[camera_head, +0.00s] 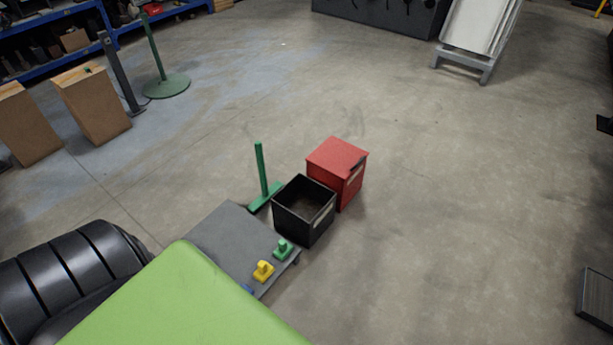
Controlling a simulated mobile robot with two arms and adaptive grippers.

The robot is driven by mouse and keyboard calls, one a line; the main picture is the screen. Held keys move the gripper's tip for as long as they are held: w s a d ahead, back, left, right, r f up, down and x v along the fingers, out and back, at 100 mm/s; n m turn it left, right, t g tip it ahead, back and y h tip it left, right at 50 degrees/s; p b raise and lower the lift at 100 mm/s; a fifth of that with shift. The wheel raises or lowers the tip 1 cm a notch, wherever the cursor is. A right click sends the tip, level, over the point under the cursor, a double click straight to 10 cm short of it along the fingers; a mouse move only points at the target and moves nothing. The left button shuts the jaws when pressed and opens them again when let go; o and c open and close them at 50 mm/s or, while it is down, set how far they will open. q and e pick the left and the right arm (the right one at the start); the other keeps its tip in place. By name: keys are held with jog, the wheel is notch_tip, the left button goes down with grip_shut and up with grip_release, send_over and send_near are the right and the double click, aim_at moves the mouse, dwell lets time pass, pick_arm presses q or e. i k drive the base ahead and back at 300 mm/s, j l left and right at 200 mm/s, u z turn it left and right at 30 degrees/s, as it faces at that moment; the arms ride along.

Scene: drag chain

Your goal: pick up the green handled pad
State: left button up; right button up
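The green handled pad (283,249) is a small green block with an upright knob. It sits on the right end of a low grey platform (222,236), close to its edge. A yellow handled pad (264,271) of like shape sits just to its lower left. A bit of a blue piece (247,288) shows below that, mostly hidden by a green surface in the foreground. Neither of my grippers shows in the head view.
An open black bin (304,228) stands beside the platform, with a red box (346,162) behind it. A green post on a flat base (262,171) stands to the bin's left. A light green surface (185,300) fills the lower foreground.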

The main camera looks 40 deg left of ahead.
aim_at(284, 249)
jog(key=i+u, duration=0.15)
jog(key=i, duration=0.3)
jog(key=i+l+u, duration=0.1)
jog(key=i, duration=0.4)
jog(key=i+l+u, duration=0.15)
jog(key=i, duration=0.3)
